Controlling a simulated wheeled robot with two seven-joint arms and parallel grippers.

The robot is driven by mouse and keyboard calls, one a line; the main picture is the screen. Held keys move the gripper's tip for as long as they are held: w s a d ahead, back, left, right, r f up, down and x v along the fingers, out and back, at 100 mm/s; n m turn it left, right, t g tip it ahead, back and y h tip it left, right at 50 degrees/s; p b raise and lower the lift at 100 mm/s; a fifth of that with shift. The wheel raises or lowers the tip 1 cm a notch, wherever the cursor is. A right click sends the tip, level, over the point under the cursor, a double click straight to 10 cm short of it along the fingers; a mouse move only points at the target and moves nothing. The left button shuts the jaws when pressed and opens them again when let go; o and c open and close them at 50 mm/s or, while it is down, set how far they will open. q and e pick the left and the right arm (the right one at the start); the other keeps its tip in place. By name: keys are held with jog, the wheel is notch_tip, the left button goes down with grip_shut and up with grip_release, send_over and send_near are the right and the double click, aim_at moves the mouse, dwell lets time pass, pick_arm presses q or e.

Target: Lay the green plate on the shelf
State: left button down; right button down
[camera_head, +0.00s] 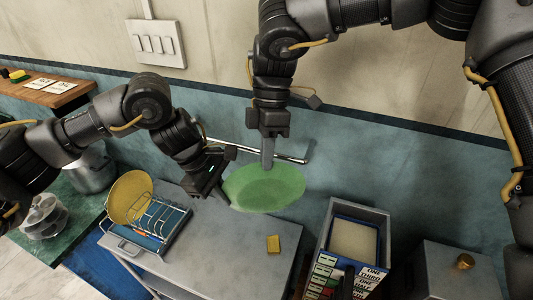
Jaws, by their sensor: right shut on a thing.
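The green plate (265,188) is tilted above the grey worktop, in front of the blue wall. My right gripper (268,160) comes down from above and is shut on the plate's far upper edge. My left gripper (222,192) is beside the plate's left edge; its finger gap is not clear, and I cannot tell whether it touches the plate. A wooden shelf (66,97) is on the wall at the upper left, with a small yellow and black item and white cards on it.
A wire dish rack (160,222) holds a yellow plate (129,197) at left. A metal pot (92,172) stands beneath the shelf. A metal bar (295,158) is behind the plate.

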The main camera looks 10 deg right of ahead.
pick_arm(q)
jog(key=c, duration=1.6)
grip_release()
jog(key=shift+r, duration=0.1)
